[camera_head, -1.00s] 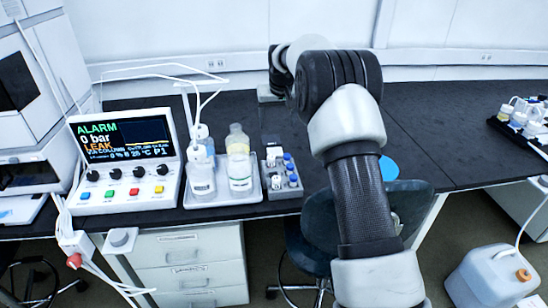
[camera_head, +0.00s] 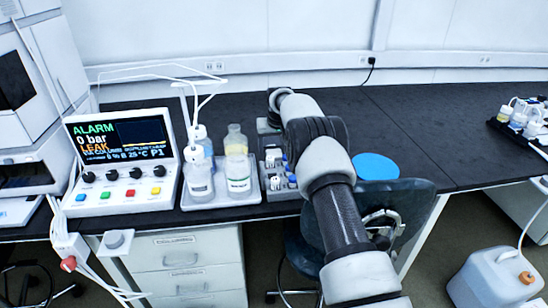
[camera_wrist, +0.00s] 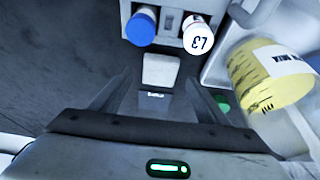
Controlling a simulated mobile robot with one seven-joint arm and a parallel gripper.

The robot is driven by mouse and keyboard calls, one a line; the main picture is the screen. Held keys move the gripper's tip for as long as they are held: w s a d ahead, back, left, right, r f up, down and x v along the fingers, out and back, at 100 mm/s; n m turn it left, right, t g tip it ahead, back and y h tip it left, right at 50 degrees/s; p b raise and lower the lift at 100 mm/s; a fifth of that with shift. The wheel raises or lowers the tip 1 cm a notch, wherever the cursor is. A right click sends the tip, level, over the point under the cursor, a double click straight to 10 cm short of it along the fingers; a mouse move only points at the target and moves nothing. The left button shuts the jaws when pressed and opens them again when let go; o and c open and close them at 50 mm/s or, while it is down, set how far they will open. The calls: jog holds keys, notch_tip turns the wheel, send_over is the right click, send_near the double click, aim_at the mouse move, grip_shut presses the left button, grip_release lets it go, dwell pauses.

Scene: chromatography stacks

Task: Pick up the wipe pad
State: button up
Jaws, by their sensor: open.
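In the wrist view, a small white block (camera_wrist: 161,70), which looks like the wipe pad, lies on a dark surface beside the vial rack (camera_wrist: 172,38). My gripper (camera_wrist: 155,92) is open, with one finger on each side of the line to this block. The block is just ahead of the fingertips, and I see no contact. In the head view my arm hides the fingertips, and I cannot make out the block there.
A blue-capped vial (camera_wrist: 141,27) and a white-capped vial (camera_wrist: 197,34) stand close ahead. The alarm box (camera_head: 120,160) and bottle tray (camera_head: 215,201) are left of my arm. A blue disc (camera_head: 376,166) lies on the bench.

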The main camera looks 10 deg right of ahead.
aim_at(274, 154)
jog(key=x, duration=0.2)
jog(key=shift+w+f, duration=0.1)
jog(key=shift+f, duration=0.25)
jog(key=c, duration=1.1)
notch_tip(274, 154, up, 10)
jog(key=shift+r+p, duration=0.1)
jog(key=shift+p, duration=1)
